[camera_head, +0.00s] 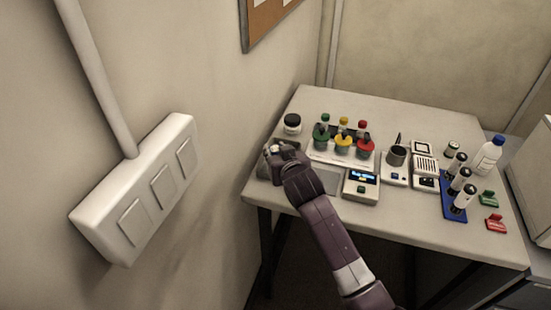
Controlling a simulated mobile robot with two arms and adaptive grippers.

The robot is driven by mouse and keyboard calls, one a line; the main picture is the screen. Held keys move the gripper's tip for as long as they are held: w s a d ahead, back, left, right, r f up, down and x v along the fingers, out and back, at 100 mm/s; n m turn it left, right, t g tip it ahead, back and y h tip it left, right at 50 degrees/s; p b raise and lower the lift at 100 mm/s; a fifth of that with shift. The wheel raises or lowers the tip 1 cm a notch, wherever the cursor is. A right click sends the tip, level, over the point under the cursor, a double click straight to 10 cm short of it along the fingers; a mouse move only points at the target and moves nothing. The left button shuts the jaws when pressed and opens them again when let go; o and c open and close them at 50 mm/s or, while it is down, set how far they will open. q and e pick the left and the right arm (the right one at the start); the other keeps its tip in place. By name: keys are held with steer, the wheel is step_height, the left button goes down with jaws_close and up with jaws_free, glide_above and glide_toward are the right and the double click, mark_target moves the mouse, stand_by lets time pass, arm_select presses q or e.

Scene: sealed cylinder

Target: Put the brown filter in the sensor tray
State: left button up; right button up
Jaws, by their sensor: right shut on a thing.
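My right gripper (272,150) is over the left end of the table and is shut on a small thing. The thing is mostly hidden by the fingers, and I cannot tell whether it is the brown filter. I cannot make out a brown filter anywhere else. No sensor tray can be named for certain; a flat grey tray-like surface (327,180) lies partly behind my right arm, left of a device with a lit blue screen (361,184). My left gripper is not in view.
The white table (400,222) carries a dark-lidded jar (292,123), a rack with green, yellow and red flasks (343,144), a grey cup (397,155), a blue rack of vials (452,208) and a bottle (489,155). A wall stands close on the left.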

step_height(320, 180, down, 4)
steer(key=shift+r, duration=0.1)
steer(key=o, duration=1.1)
steer(key=shift+c, duration=0.2)
steer(key=shift+s, duration=0.15)
steer(key=v, duration=1.1)
steer(key=shift+s+d+r+b, duration=0.2)
steer(key=shift+s+r+b, duration=0.05)
steer(key=shift+s+b, duration=0.1)
steer(key=shift+f, duration=0.1)
